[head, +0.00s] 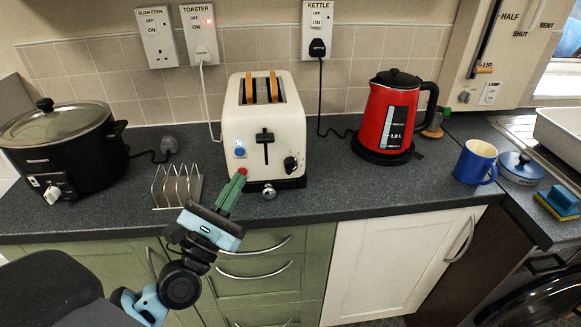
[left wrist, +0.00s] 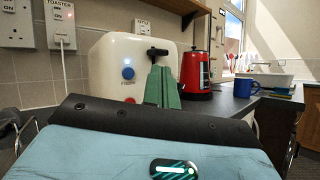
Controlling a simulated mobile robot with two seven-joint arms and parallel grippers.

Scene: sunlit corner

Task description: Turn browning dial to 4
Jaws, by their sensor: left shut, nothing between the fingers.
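The cream toaster (head: 230,125) stands on the counter against the tiled wall, with two slices of bread (head: 261,89) in its slots. Its front has a black lever (head: 264,139), a lit blue button (head: 240,152), a red button (head: 242,171) and a black dial (head: 290,163) at lower right. The dial's markings are too small to read. My left gripper (head: 238,178) is shut and empty, its green fingers in front of the toaster's lower left, left of the dial. In the left wrist view the fingers (left wrist: 162,78) cover part of the toaster (left wrist: 105,65); the dial is hidden. My right gripper is out of view.
A toast rack (head: 178,187) and black slow cooker (head: 70,150) stand left of the toaster. The red kettle (head: 385,115) and blue mug (head: 476,162) are to the right. Counter between toaster and kettle is clear.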

